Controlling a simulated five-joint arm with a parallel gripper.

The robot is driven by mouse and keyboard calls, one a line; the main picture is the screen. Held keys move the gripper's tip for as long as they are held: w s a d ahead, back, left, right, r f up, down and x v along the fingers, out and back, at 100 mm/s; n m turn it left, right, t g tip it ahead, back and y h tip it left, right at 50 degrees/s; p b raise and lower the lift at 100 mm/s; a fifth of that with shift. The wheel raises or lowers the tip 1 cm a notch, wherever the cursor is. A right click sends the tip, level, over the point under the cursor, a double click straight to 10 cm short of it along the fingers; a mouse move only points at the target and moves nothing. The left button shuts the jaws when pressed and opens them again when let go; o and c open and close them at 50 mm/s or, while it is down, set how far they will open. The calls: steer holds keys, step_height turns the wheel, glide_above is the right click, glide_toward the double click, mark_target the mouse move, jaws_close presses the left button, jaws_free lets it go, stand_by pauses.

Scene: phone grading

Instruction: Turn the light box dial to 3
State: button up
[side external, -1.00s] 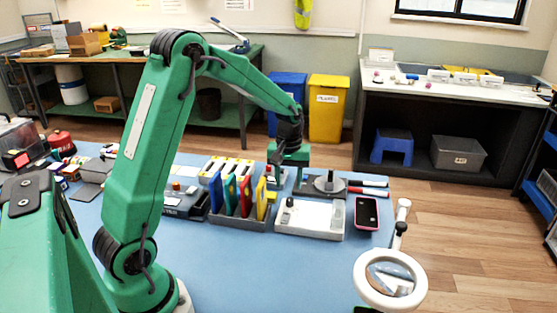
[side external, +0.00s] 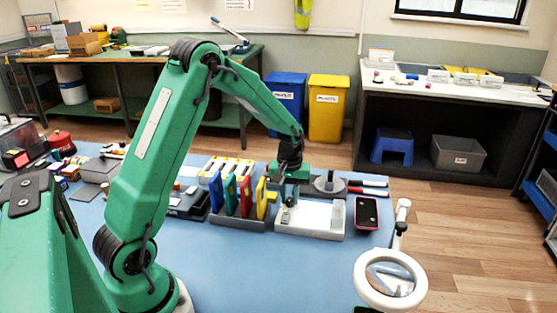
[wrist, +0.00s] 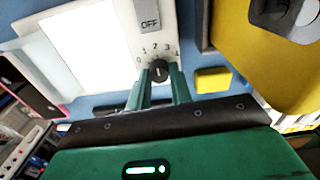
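The white light box (side external: 322,217) lies on the blue mat, and its panel (wrist: 85,45) shows lit in the wrist view. Its black dial (wrist: 159,71) has a small white mark and printed numbers 0 to 4 along its far side. I cannot tell exactly which number the mark points to. A grey switch marked OFF (wrist: 150,18) sits beyond the dial. My gripper (wrist: 160,77) has one green finger on each side of the dial, with a gap between them. In the side view my gripper (side external: 289,196) is low over the box's left end and hides the dial.
A rack with upright coloured folders (side external: 238,200) stands close left of the light box. A pink-edged phone (side external: 366,213) lies to its right, and a round magnifier lamp (side external: 363,290) is at the front right. A yellow block (wrist: 212,80) lies near my right finger.

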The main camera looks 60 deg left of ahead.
jaws_close()
steer(key=shift+s+a+m, duration=0.1)
steer(key=shift+m, duration=2.8)
steer(key=o, duration=0.7)
jaws_free()
steer(key=shift+c, duration=0.2)
steer(key=shift+r, duration=0.1)
